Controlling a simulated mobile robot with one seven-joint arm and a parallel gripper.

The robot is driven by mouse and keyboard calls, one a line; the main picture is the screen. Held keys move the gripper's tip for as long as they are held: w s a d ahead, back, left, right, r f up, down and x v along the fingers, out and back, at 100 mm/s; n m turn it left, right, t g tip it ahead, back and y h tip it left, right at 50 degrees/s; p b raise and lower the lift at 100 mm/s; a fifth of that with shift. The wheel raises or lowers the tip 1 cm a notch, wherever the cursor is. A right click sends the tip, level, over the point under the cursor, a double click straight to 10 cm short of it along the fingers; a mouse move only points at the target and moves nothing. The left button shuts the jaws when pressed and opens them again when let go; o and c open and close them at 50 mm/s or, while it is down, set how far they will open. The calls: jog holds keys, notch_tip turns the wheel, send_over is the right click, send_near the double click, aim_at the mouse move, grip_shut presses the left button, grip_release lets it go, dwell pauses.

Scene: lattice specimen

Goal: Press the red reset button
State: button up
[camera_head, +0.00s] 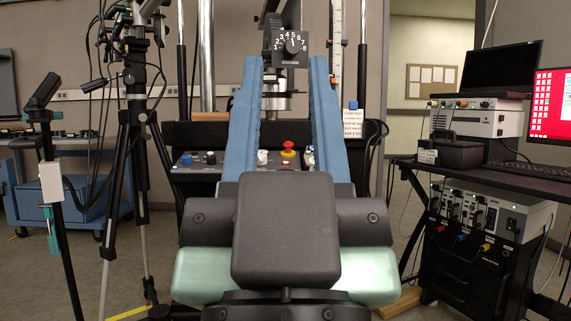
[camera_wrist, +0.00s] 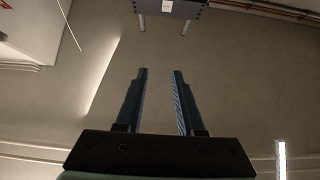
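A red mushroom-shaped button (camera_head: 289,146) with a yellow collar sits on the dark control panel (camera_head: 207,173) of the machine ahead. In the head view it shows through the gap between my fingers, beyond them. No label on it can be read. My gripper (camera_head: 286,62) has two long blue fingers standing apart with nothing between them. In the wrist view my gripper (camera_wrist: 161,72) is also open and empty, against a plain grey-brown surface. The button is not in the wrist view. My wrist and arm hide the panel's lower middle.
The panel also bears a blue knob (camera_head: 187,158) and black knobs (camera_head: 211,157). A numbered dial (camera_head: 291,43) is above. A tripod (camera_head: 133,130) with cables stands at left, a blue cabinet (camera_head: 65,200) behind it. A desk (camera_head: 480,175) with instruments stands at right.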

grip_shut()
dwell(1.4)
